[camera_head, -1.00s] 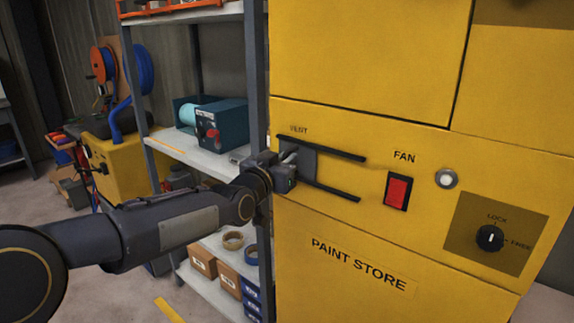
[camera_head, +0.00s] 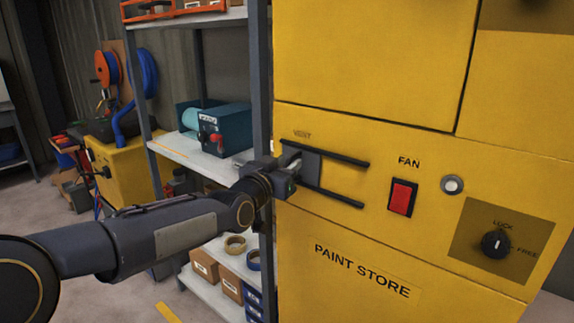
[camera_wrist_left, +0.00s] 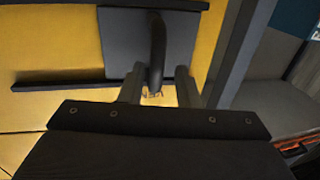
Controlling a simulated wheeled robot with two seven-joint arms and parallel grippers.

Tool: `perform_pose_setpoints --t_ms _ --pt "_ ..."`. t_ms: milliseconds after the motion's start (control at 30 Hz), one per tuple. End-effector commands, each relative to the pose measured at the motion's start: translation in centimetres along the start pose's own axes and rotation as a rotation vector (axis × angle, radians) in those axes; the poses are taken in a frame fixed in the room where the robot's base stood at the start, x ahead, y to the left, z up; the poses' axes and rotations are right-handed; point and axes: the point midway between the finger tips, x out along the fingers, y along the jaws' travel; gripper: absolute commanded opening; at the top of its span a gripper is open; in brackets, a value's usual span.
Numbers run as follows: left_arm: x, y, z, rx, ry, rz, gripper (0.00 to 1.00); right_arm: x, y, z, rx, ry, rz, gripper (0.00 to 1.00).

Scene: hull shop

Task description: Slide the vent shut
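The vent's dark grey sliding plate (camera_head: 311,165) sits at the left end of two black rails (camera_head: 335,198) on the yellow paint store cabinet (camera_head: 345,235). My left gripper (camera_head: 291,174) is at the plate, close to the cabinet's left edge. In the left wrist view, a dark curved handle (camera_wrist_left: 157,45) stands out from the plate (camera_wrist_left: 120,45). The fingers of my left gripper (camera_wrist_left: 160,90) are on either side of the handle, with gaps showing, so it looks open around it. My right gripper is not in view.
Right of the vent are a red fan switch (camera_head: 402,197), a round button (camera_head: 452,185) and a lock knob (camera_head: 495,243). A grey shelf rack (camera_head: 262,100) stands close to the left, behind my left arm. The panel between the rails is clear.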

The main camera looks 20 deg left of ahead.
Motion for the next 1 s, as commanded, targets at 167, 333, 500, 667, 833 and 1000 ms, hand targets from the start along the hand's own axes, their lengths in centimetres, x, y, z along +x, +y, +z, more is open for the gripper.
perform_pose_setpoints --t_ms 167,333,500,667,833,1000 --pt "-3.2 -0.1 0.1 0.001 0.004 -0.002 0.3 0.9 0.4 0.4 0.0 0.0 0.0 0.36" --pt "-5.8 0.0 0.1 0.001 0.004 -0.001 0.3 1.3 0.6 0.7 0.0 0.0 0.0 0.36" --pt "-6.9 0.0 0.0 0.0 0.002 0.0 0.3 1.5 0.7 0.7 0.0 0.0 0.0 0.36" --pt "-7.0 0.0 0.0 0.0 0.001 0.0 0.3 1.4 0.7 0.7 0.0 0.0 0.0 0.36" --pt "-7.0 0.0 0.0 0.0 0.001 0.0 0.3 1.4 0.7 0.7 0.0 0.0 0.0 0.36" --pt "-7.2 -0.1 0.1 -0.004 -0.011 -0.002 0.3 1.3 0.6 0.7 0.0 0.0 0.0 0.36"
